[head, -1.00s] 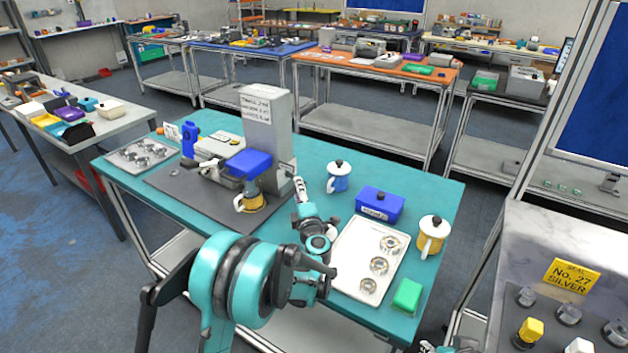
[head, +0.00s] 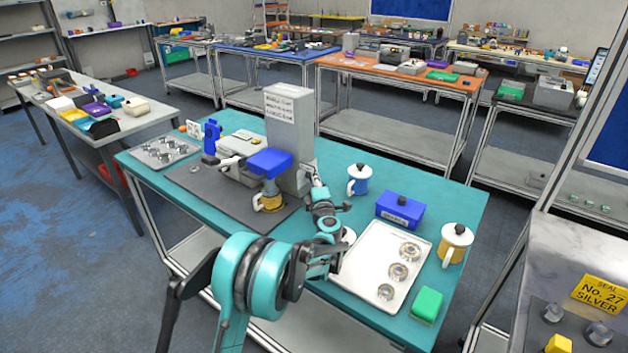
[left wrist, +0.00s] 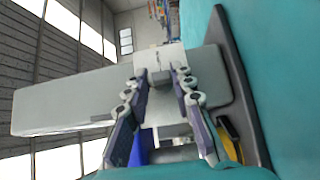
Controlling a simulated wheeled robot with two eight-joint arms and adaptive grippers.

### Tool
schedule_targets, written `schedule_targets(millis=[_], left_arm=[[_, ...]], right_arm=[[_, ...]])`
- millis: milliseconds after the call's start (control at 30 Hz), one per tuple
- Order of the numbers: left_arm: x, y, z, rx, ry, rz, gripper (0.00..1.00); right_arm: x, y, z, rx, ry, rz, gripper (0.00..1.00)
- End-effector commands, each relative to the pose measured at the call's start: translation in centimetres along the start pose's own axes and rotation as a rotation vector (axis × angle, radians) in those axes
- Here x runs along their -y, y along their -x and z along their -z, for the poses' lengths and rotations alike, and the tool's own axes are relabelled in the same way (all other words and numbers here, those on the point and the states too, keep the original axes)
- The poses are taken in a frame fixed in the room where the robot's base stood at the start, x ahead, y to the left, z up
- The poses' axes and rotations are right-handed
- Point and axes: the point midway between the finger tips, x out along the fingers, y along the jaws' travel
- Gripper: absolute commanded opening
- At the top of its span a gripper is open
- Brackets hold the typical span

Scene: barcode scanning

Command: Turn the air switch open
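The grey machine column (head: 290,130) stands on the teal table, and it fills much of the left wrist view (left wrist: 70,103). A white box-like fitting (left wrist: 158,58), which looks like the air switch, sits on its side. My left gripper (head: 314,182) is close to the column's right side. In the left wrist view its two fingers (left wrist: 160,78) are apart, with the fitting just beyond their tips. I cannot tell whether they touch it. The switch's position is not clear. My right gripper is out of view.
A blue press head (head: 270,162) is above a yellow-and-white mug (head: 268,202). A blue mug (head: 358,181), blue box (head: 399,210), yellow mug (head: 455,243), white tray (head: 362,277) and green block (head: 427,305) are near my left arm. The front left of the dark mat (head: 225,205) is clear.

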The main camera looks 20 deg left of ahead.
Motion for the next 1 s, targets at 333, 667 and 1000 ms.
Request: schedule_targets(millis=[333,667,1000], left_arm=[[-0.1,0.0,0.0,0.000,-0.006,0.010,0.00],[-0.6,0.0,0.0,0.001,-0.115,0.120,0.00],[-1.0,-0.1,-0.2,0.001,-0.333,0.341,0.00]], right_arm=[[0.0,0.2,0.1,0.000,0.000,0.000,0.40],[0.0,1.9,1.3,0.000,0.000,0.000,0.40],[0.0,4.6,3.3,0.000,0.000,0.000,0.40]])
